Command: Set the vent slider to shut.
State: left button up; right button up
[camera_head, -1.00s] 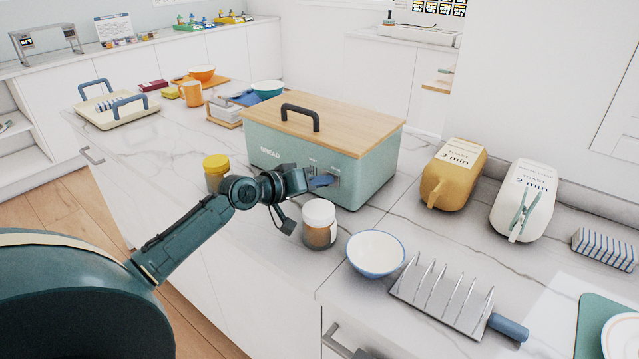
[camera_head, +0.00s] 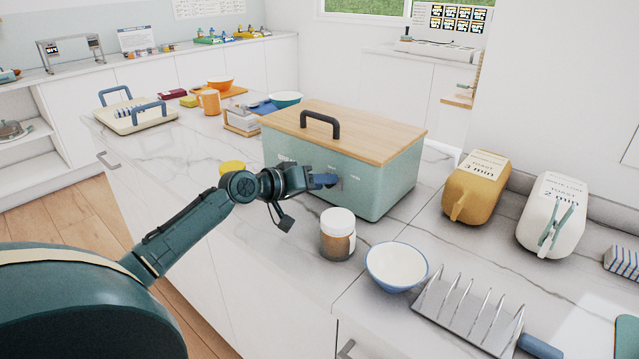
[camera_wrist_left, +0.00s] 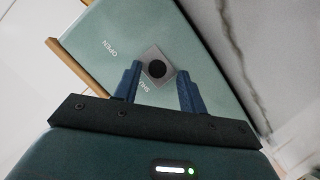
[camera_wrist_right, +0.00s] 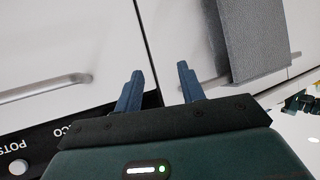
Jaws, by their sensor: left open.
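The bread bin (camera_head: 390,185) is pale green with a wooden lid and stands on the marble counter. Its vent slider, a small grey plate with a dark round knob (camera_wrist_left: 157,69), is on the front face. OPEN and SHUT labels are printed beside it; in the left wrist view the plate lies nearer SHUT. My left gripper (camera_head: 328,181) is at the bin's front; in its wrist view its open fingers (camera_wrist_left: 158,82) stand either side of the plate's lower part. I cannot tell whether they touch it. My right gripper (camera_wrist_right: 160,80) is open and empty, outside the head view.
A white-lidded jar (camera_head: 338,235) stands just in front of the bin, near my left gripper. A yellow-lidded jar (camera_head: 232,168) is partly hidden behind my arm. A bowl (camera_head: 396,266) and a toast rack (camera_head: 465,315) lie to the right. A grey cloth (camera_wrist_right: 252,40) hangs near my right gripper.

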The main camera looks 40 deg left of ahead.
pick_arm(q)
jog(key=shift+s+a, duration=0.15)
jog(key=shift+s, duration=0.4)
jog(key=b+v, duration=0.1)
jog(key=v, duration=1.1)
